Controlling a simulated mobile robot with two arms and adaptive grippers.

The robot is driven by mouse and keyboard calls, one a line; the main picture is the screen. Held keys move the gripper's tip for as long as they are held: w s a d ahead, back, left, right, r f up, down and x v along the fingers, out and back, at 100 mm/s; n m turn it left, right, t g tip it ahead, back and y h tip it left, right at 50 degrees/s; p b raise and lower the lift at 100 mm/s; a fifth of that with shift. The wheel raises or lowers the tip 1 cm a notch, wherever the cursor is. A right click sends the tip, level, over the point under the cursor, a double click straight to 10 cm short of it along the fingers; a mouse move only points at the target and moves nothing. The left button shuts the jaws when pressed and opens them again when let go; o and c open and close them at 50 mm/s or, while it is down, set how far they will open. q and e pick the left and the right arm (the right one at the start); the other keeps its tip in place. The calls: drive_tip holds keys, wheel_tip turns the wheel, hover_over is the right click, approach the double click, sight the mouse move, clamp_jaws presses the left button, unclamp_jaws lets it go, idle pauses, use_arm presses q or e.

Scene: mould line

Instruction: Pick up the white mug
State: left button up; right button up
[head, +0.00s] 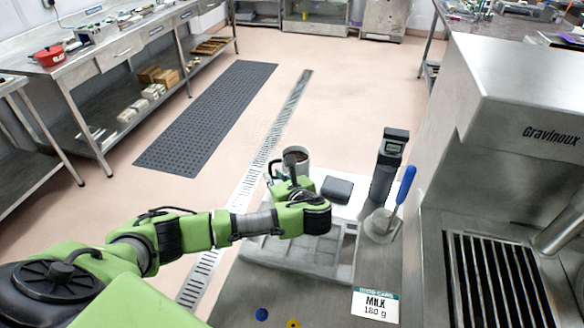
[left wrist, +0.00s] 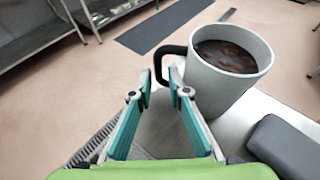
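The white mug (head: 304,155) stands upright at the far end of the steel counter, with dark contents inside. In the left wrist view the mug (left wrist: 225,88) is pale grey-white, and its black handle (left wrist: 160,62) points left toward my fingers. My left gripper (head: 282,172) is close to the mug on its near side. In the left wrist view my left gripper (left wrist: 162,84) is open, its teal-padded fingers apart with the handle at their tips. I cannot tell whether they touch it. My right gripper is not in view.
A dark grey block (head: 337,190) lies right of the mug. A steel machine (head: 515,110) bounds the right side.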

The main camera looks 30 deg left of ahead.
sight(272, 174)
use_arm(q)
drive_tip(key=shift+x, duration=1.55)
clamp_jaws()
drive_tip(key=shift+r, duration=0.15)
drive_tip(key=shift+r, duration=0.1)
